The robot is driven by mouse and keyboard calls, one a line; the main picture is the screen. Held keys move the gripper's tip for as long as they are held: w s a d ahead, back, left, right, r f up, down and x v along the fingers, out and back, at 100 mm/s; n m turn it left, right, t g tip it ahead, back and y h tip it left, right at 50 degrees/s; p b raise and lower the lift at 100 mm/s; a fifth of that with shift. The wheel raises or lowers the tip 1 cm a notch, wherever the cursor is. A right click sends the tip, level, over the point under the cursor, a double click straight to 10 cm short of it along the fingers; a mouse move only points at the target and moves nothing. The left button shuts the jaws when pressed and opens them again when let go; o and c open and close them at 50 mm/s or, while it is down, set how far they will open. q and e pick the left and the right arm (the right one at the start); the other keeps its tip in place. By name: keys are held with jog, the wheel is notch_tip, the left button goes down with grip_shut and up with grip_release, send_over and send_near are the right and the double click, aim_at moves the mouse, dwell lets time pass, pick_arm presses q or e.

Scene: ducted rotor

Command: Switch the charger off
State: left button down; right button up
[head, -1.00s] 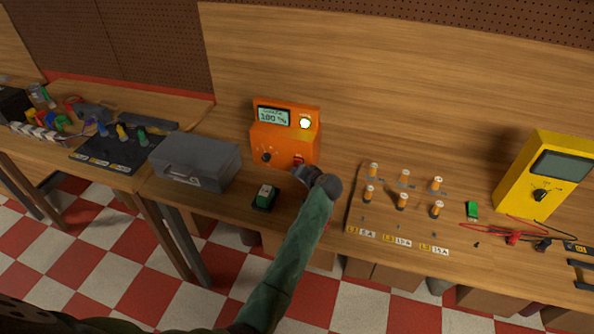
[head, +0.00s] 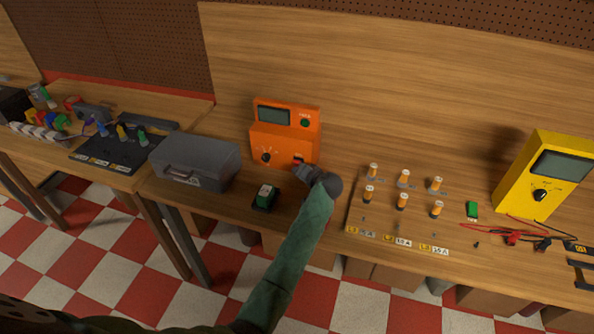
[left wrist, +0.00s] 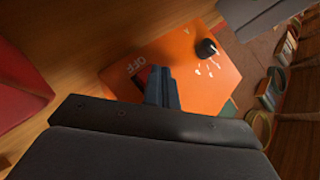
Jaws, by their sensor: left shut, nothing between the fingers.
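The orange charger (head: 282,142) stands on the bench against the wooden back panel. Its display (head: 273,116) is dark and its round lamp (head: 305,122) is unlit, dark green. A black knob (head: 266,157) sits at the lower left of its front. My left gripper (head: 300,168) is shut and empty at the lower right of the charger's front, at the red switch (head: 298,160), which it partly covers. In the left wrist view the closed fingers (left wrist: 162,88) lie over the switch beside the "OFF" lettering (left wrist: 138,65). I cannot tell whether they touch. My right gripper is not in view.
A green-and-black battery (head: 265,197) lies in front of the charger. A grey case (head: 195,163) stands to its left. A fuse board (head: 405,215) with several orange-and-white fuses is on the right, then a yellow meter (head: 545,178) with leads.

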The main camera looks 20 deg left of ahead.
pick_arm(q)
jog(key=shift+s, duration=0.2)
jog(key=shift+s+r, duration=0.35)
jog(key=shift+s, duration=0.3)
jog(key=shift+s+a+r, duration=0.1)
jog(key=shift+s+r, duration=0.25)
jog(key=shift+s, duration=0.4)
jog(key=shift+s+d+r, duration=0.1)
jog(key=shift+s+r, duration=0.25)
jog(key=shift+s, duration=0.4)
jog(key=shift+s+a+r, duration=0.1)
jog(key=shift+s+r, duration=0.25)
jog(key=shift+s, duration=0.4)
